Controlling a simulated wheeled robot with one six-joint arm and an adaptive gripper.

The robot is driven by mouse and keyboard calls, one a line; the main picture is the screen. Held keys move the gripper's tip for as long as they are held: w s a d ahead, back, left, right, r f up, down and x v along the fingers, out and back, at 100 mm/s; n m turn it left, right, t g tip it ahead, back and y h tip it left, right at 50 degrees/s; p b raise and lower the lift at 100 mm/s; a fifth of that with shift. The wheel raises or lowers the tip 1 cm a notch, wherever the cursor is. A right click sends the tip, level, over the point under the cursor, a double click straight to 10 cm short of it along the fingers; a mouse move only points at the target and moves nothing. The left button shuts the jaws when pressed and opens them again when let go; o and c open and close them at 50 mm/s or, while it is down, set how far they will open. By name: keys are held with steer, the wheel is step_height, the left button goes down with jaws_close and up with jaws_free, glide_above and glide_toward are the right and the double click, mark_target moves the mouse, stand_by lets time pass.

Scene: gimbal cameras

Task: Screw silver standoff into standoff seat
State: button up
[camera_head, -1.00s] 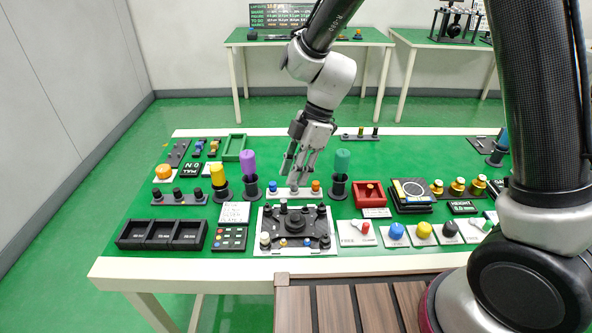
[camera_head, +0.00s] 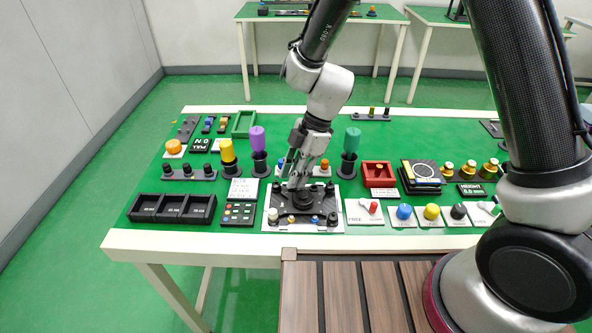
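My gripper (camera_head: 297,180) points down over the back part of a black fixture (camera_head: 302,204) on a white plate (camera_head: 290,229). Its fingers look close together, but whether they are shut on anything is too small to tell. Behind it is a small rack with a blue-topped piece (camera_head: 281,164) and an orange-topped piece (camera_head: 325,165). The middle of this rack is hidden by my gripper, and I cannot make out the silver standoff. The fixture carries several small posts, including a pale one (camera_head: 273,215) at its front left. I cannot tell which part is the standoff seat.
A purple peg (camera_head: 258,140) and a green peg (camera_head: 351,140) stand in black holders on either side of my gripper. A red tray (camera_head: 378,174) is to the right. A black three-part bin (camera_head: 172,208) lies front left. Colored knobs (camera_head: 431,212) line the front right.

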jaws_close()
steer(key=m, duration=0.2)
steer(key=m+t, duration=0.1)
steer(key=shift+s+d+m, duration=0.1)
steer(key=shift+s+m, duration=0.1)
steer(key=shift+m, duration=0.2)
steer(key=shift+m+t, duration=0.3)
steer(key=shift+m, duration=0.1)
steer(key=shift+y, duration=0.3)
steer(key=m+t, duration=0.1)
steer(key=m, duration=0.3)
steer(key=shift+s+m+t, duration=0.1)
steer(key=shift+m+t, duration=0.2)
steer(key=shift+t, duration=0.1)
steer(key=shift+o, duration=1.5)
jaws_free()
steer(key=shift+f, duration=0.1)
